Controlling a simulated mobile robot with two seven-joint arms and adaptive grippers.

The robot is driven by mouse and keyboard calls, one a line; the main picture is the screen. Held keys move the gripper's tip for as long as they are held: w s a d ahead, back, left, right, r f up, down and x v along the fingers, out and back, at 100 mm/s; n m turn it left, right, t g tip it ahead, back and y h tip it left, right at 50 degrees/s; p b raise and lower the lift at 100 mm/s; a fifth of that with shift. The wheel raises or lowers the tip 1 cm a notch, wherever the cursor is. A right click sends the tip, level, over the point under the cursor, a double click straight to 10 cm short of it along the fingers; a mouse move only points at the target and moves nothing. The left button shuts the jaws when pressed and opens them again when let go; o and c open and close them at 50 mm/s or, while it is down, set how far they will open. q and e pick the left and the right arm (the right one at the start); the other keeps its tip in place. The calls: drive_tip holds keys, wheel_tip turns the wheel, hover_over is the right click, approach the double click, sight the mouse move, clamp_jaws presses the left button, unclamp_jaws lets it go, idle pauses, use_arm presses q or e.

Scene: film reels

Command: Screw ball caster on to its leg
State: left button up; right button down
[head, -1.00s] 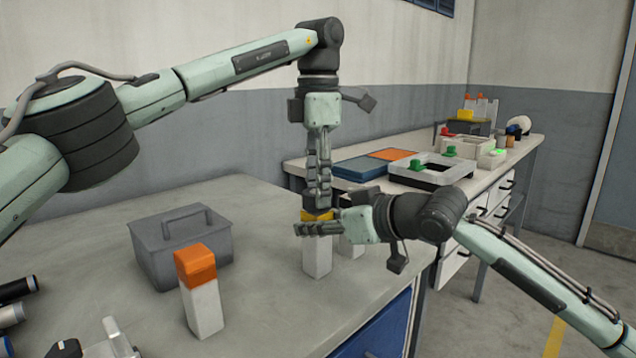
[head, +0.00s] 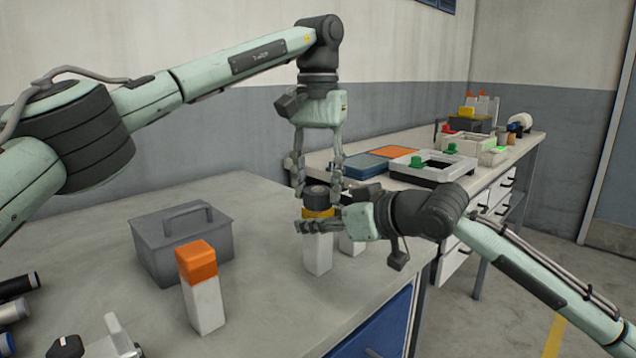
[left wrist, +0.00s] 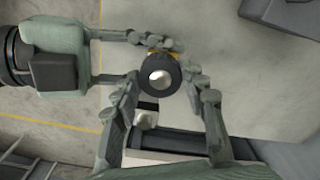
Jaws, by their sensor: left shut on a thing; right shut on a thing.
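The ball caster (head: 316,194) is a dark round wheel-like piece with a pale ball at its centre, seen from above in the left wrist view (left wrist: 160,76). It sits on top of the leg (head: 317,252), an upright white block with a yellow collar (head: 318,212). My left gripper (head: 317,192) points straight down, with its fingers shut on the caster from both sides. My right gripper (head: 318,227) comes in level from the right and is shut on the leg just below the collar. The thread between caster and leg is hidden.
A white block with an orange top (head: 201,287) stands at the front of the table. A grey lidded box (head: 180,245) is behind it. Dark cylinders (head: 16,287) lie at the left edge. Another white block (head: 351,245) stands close behind the leg.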

use_arm(q)
drive_tip(key=o, duration=1.2)
drive_tip(key=shift+c, duration=0.2)
drive_tip(key=shift+r, duration=2.3)
drive_tip(key=shift+c, duration=0.5)
